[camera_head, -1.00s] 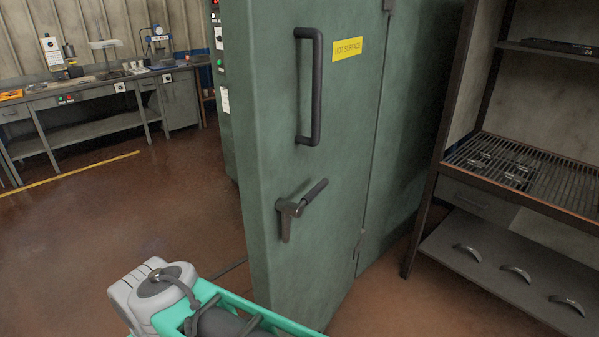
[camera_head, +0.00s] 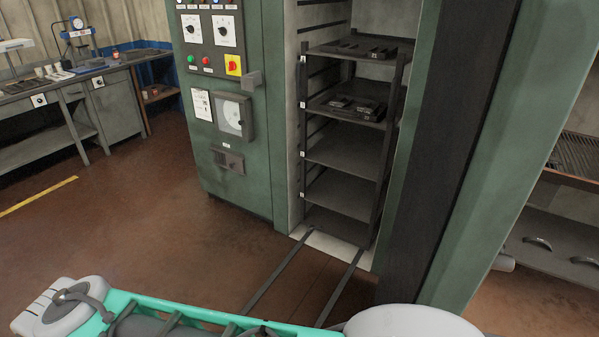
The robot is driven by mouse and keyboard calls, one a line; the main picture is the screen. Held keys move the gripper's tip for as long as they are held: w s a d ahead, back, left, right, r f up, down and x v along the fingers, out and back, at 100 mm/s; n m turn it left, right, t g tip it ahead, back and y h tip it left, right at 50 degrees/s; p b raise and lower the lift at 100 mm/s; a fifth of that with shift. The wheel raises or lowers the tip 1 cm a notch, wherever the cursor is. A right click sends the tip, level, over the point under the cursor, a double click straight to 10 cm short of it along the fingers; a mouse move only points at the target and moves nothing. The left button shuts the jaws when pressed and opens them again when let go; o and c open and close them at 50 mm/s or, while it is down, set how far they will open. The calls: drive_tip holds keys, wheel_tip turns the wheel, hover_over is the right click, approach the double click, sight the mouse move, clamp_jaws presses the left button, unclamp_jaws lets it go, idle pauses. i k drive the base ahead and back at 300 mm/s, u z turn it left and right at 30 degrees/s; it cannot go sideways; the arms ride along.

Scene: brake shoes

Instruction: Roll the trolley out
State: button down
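The trolley (camera_head: 345,157) is a dark metal rack with several shelves. It stands inside the green oven cabinet (camera_head: 262,160), whose doorway is open. Flat dark parts (camera_head: 362,48) lie on its top shelf, and more dark parts (camera_head: 355,105) lie on the shelf below. The lower shelves look empty. The oven door (camera_head: 470,150) stands open at the right, seen nearly edge-on. Two floor rails (camera_head: 280,280) run from the doorway toward me. My teal and grey arm crosses the bottom of the view; my gripper's fingers are not visible.
A control panel (camera_head: 212,40) with dials and buttons is on the cabinet front. A workbench (camera_head: 70,90) stands at the left. A shelf with curved shoes (camera_head: 555,245) is behind the door at the right. The brown floor before the cabinet is clear except the rails.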

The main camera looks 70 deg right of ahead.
sight(349, 198)
drive_tip(key=i, duration=0.6)
drive_tip(key=z, duration=2.7)
drive_tip(key=i, duration=2.25)
drive_tip(key=z, duration=0.2)
